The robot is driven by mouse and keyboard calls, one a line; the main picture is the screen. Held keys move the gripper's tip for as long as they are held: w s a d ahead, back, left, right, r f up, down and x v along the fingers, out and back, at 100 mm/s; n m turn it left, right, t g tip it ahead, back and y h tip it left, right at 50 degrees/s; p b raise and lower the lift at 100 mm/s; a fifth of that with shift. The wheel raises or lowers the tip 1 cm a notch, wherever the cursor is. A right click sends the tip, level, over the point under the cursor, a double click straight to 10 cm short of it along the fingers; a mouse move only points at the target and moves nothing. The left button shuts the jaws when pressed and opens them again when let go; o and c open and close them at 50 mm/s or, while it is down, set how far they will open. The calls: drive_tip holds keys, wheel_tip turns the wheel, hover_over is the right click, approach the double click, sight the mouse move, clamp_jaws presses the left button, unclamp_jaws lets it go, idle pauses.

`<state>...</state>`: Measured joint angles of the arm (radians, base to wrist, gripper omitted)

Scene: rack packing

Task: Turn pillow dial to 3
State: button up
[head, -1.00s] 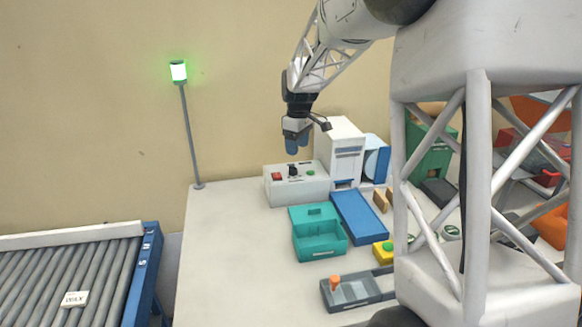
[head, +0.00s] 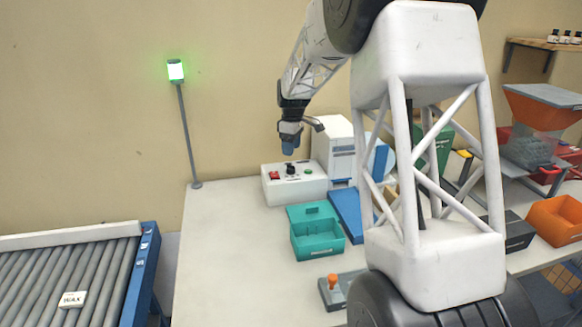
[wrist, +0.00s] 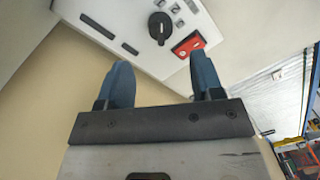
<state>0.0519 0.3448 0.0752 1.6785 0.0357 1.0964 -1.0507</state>
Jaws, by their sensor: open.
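A white control box (head: 312,190) stands at the back of the table. My gripper (head: 288,149) is above the box, close over the dial. In the wrist view its two blue fingers (wrist: 163,80) are apart with nothing between them, and the dial lies beyond the fingertips.
A white machine (head: 333,145) stands close behind the box, to the right. A teal bin (head: 318,243) and a blue tray (head: 344,212) are in front. A lamp post (head: 186,130) glows green at the left. A roller conveyor (head: 60,275) is at lower left.

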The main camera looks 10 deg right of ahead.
sight(291, 166)
drive_tip(key=shift+s+a+f, duration=0.1)
drive_tip(key=shift+f, duration=1.85)
drive_tip(key=shift+s+a+f, duration=0.1)
drive_tip(key=shift+f, duration=1.8)
drive_tip(key=c, duration=0.9)
